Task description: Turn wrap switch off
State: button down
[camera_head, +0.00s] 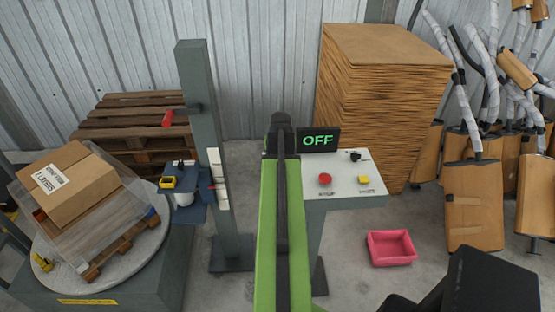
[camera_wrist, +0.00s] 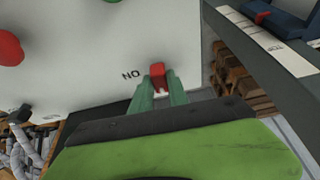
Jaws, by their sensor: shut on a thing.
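A red switch lever (camera_wrist: 158,76) with a pale base stands near the panel edge, beside letters that read "ON" upside down in the wrist view. My gripper (camera_wrist: 157,88) has its pale green fingers on either side of the lever, shut on it. The lever's exact tilt is hard to tell. In the head view my green arm hides the gripper and the lever. The white control panel (camera_head: 346,188) shows to the right of the arm. A dark display (camera_head: 318,140) behind it reads "OFF" in green.
The panel carries a red button (camera_head: 325,179), a yellow button (camera_head: 364,180) and a black knob (camera_head: 355,156). A wrapping turntable (camera_head: 150,246) bears a tilted carton (camera_head: 77,184) at left, beside a grey post (camera_head: 207,140). A pink bin (camera_head: 391,248) lies on the floor at right.

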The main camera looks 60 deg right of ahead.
jog(key=shift+s+d+n, duration=0.1)
jog(key=shift+d+n, duration=0.1)
jog(key=shift+n, duration=0.2)
jog(key=c, duration=1.3)
grip_release()
jog(key=shift+s+r, duration=0.1)
jog(key=shift+a, duration=0.1)
jog(key=p+v, duration=1.6)
jog(key=v, duration=0.1)
jog(key=shift+s+r, duration=0.15)
